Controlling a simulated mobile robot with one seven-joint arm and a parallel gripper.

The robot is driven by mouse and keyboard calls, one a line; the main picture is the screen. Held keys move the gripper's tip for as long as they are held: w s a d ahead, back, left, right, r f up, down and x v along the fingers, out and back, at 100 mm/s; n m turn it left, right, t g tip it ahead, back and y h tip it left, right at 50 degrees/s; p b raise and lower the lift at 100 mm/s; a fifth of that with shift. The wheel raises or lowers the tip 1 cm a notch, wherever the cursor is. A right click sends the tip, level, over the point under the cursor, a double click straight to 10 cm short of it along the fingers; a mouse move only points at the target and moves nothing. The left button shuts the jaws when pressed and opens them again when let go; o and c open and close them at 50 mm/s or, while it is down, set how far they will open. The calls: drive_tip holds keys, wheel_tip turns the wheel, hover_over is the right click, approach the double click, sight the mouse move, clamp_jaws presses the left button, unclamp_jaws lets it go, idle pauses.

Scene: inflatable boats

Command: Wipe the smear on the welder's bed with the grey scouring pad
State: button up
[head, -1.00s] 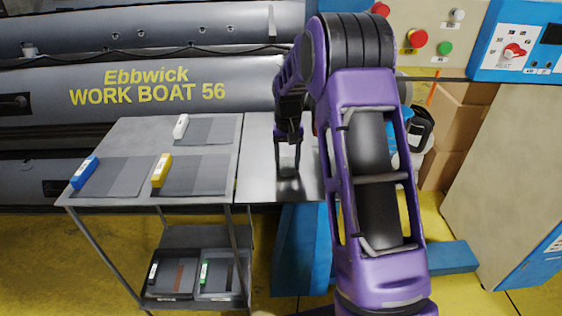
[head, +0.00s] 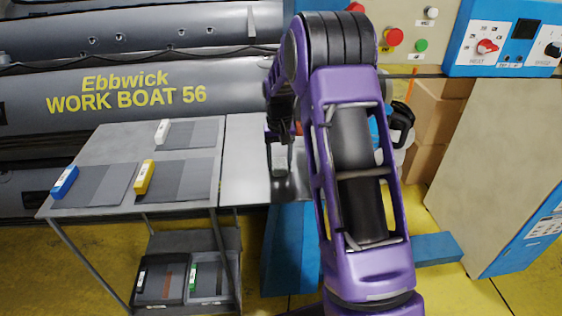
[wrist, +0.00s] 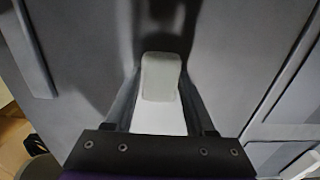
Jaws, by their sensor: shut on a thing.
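The welder's bed (head: 243,165) is a bare grey metal plate to the right of the sheet-covered table. My gripper (head: 280,170) is over its right part, partly hidden by my arm. In the wrist view my gripper (wrist: 160,98) is shut on a pale grey pad (wrist: 161,75), with a whiter part nearer the palm. The pad also shows between the fingers in the head view (head: 279,157). It is over the bed surface; I cannot tell if it touches. Dark patches show on the bed around and beyond the pad; I cannot tell smear from shadow or reflection.
The table (head: 100,150) at left holds grey sheets with a blue (head: 65,182), a yellow (head: 146,177) and a white block (head: 162,131). Trays (head: 160,285) sit on the lower shelf. A control panel (head: 465,35) stands at back right. Grey boat tubes run behind.

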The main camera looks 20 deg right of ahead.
sight(257, 172)
drive_tip(key=shift+w+a+f, duration=0.1)
drive_tip(key=shift+w+a, duration=0.1)
drive_tip(key=shift+a, duration=0.9)
drive_tip(key=shift+w+a+r, duration=0.1)
drive_tip(key=shift+w+a, duration=0.15)
drive_tip(key=shift+a, duration=0.8)
drive_tip(key=shift+w+a+f, duration=0.1)
drive_tip(key=shift+w+a, duration=0.1)
drive_tip(key=shift+a, duration=0.9)
drive_tip(key=shift+r+p, duration=0.65)
drive_tip(key=shift+r, duration=2.4)
wheel_tip(257, 172, up, 3)
